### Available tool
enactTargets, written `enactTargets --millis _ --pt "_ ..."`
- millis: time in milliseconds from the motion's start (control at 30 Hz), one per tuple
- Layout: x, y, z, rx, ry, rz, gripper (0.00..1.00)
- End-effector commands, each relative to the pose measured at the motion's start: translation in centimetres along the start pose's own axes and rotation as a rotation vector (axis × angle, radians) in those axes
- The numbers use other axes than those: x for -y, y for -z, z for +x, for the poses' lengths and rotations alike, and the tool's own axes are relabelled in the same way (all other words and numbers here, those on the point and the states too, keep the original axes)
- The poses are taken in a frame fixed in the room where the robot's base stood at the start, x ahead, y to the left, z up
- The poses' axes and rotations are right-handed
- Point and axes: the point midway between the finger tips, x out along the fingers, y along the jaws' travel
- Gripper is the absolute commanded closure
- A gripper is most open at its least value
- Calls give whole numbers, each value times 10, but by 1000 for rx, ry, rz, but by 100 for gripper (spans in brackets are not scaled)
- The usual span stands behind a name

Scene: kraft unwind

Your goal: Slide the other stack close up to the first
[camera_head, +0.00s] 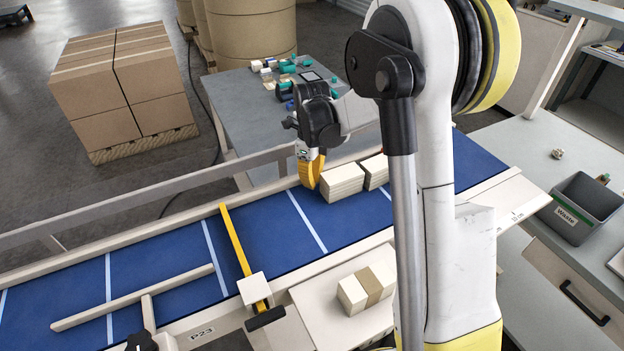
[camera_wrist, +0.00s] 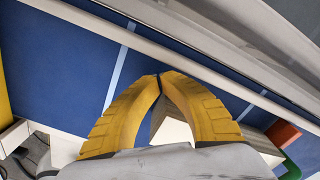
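Two cream stacks of paper lie on the blue belt in the head view. The left stack (camera_head: 342,183) is in full view; the right stack (camera_head: 375,171) is partly hidden behind my arm. A narrow gap shows between them. My gripper (camera_head: 312,183) has its yellow fingers low over the belt, just left of the left stack; whether they touch it is unclear. In the wrist view the fingertips (camera_wrist: 160,77) meet. A pale stack (camera_wrist: 172,130) shows through the opening below them, and part of another (camera_wrist: 262,142) shows right of the right finger.
The blue belt (camera_head: 265,222) has white cross lines and a raised rail along its far side. A yellow bar (camera_head: 236,243) crosses it to the left. A banded stack (camera_head: 367,287) lies on the near ledge. A grey waste bin (camera_head: 582,207) stands at the right.

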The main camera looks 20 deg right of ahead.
Motion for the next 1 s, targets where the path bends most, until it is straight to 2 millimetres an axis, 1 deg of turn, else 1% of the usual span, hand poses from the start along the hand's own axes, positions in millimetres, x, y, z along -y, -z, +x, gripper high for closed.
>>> enactTargets --millis 67,233,533,633,767,1000 --pt "0 1 0 0 0 0 100" --pt "0 16 1 0 0 0 100" --pt "0 16 -1 0 0 -1 100" --pt "0 16 -6 0 0 0 100" --pt "0 16 -26 0 0 0 100" --pt "0 16 -81 0 0 -1 100"
